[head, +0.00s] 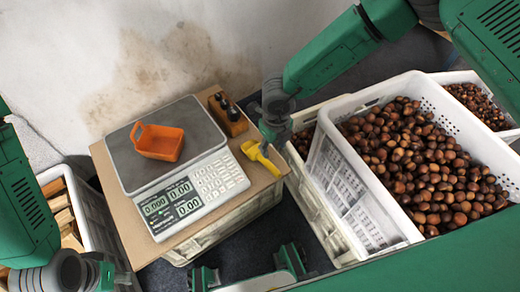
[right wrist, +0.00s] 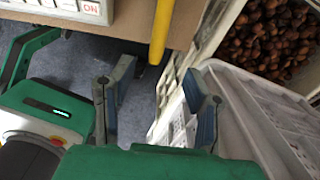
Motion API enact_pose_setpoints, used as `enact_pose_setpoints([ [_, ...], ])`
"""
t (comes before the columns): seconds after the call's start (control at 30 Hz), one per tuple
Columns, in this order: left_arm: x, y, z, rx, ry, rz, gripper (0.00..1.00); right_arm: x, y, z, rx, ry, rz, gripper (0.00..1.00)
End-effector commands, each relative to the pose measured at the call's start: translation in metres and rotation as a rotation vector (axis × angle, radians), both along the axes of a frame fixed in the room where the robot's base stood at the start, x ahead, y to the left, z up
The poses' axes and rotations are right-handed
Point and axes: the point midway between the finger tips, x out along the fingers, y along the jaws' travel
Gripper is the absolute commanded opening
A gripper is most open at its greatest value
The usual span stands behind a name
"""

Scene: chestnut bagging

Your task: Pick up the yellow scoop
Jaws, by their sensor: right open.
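The yellow scoop (head: 262,158) lies at the right edge of the cardboard-topped stand, beside the scale, with one end pointing out over the edge. In the right wrist view its yellow handle (right wrist: 161,30) comes down from the top, just beyond the gap between my fingers. My right gripper (head: 269,134) is just above and behind the scoop in the head view. In the right wrist view the right gripper (right wrist: 158,72) is open, with nothing between its fingers. My left gripper (head: 106,273) is at the lower left, away from the scoop; its fingers are unclear.
A scale (head: 180,198) carries an orange container (head: 160,142). A holder with dark bottles (head: 228,114) stands behind the scoop. White crates of chestnuts (head: 331,158) stand close on the right. A crate of wooden pieces (head: 91,208) is at left.

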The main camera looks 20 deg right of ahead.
Motion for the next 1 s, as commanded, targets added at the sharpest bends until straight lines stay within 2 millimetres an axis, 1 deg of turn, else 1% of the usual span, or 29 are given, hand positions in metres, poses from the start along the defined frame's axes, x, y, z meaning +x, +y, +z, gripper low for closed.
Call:
enact_pose_setpoints([
  [0.2, 0.0, 0.0, -0.019, 0.0, 0.001, 0.0, 0.3, -0.001, -0.001, -0.046, -0.001, 0.005, -0.002, 0.43],
  [0.3, 0.0, 0.0, -0.026, 0.0, 0.001, 0.0, 0.3, -0.001, -0.001, -0.064, -0.002, 0.006, 0.0, 0.43],
  [0.43, 0.0, 0.0, -0.031, 0.0, 0.0, 0.0, 0.3, 0.0, 0.0, -0.079, -0.001, 0.003, 0.001, 0.43],
  [0.67, 0.0, 0.0, -0.037, 0.0, 0.0, 0.0, 0.3, 0.001, 0.001, -0.091, -0.002, 0.002, 0.002, 0.43],
  [0.9, 0.0, 0.0, -0.061, 0.0, 0.0, 0.0, 0.3, 0.006, 0.005, -0.127, -0.003, 0.005, 0.002, 0.43],
  [1.0, 0.0, 0.0, -0.065, 0.0, 0.0, 0.0, 0.3, 0.007, 0.005, -0.136, -0.003, 0.003, 0.003, 0.43],
])
